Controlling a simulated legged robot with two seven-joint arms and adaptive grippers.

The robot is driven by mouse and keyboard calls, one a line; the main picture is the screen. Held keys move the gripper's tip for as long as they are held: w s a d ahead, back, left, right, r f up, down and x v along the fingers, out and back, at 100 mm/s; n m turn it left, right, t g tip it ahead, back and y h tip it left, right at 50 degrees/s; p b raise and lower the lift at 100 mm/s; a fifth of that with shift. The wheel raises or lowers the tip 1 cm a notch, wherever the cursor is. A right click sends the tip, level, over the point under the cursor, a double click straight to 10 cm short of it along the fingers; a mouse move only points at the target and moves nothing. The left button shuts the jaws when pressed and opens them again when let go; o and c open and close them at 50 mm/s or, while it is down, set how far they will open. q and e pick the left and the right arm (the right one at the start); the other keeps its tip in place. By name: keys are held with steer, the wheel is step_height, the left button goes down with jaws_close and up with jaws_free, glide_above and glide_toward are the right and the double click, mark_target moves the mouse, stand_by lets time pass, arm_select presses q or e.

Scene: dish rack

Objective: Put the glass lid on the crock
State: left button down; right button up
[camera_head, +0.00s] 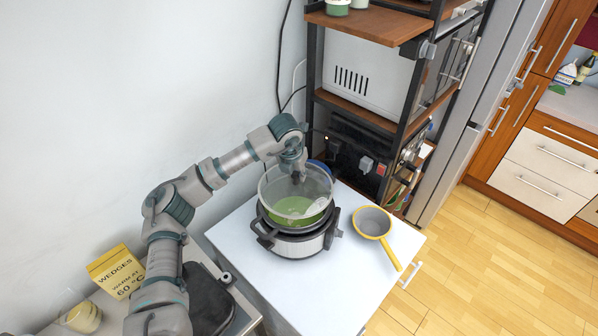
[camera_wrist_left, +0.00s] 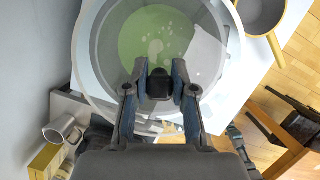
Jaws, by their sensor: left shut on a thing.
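The crock (camera_head: 292,241) is a slow cooker with a light body and dark rim on the white table, with green contents. The clear glass lid (camera_head: 318,181) is above the crock, seemingly a little off to the back, and I cannot tell whether its edge touches the rim. My left gripper (camera_head: 298,176) is shut on the lid's knob from above. In the left wrist view, the fingers (camera_wrist_left: 160,82) grip the dark knob (camera_wrist_left: 159,86), and green contents show through the glass lid (camera_wrist_left: 205,55).
A yellow-handled pan (camera_head: 372,221) stands right of the crock on the white table (camera_head: 325,285). A metal shelf (camera_head: 400,125) with appliances stands behind. The table's front is clear.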

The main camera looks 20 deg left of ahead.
mark_target(296, 183)
arm_select(q)
steer(key=shift+w+a, duration=0.15)
arm_select(e)
steer(key=shift+s+d, duration=0.1)
steer(key=shift+s, duration=0.25)
arm_select(q)
steer(key=shift+f, duration=0.2)
arm_select(e)
steer(key=shift+f, duration=0.1)
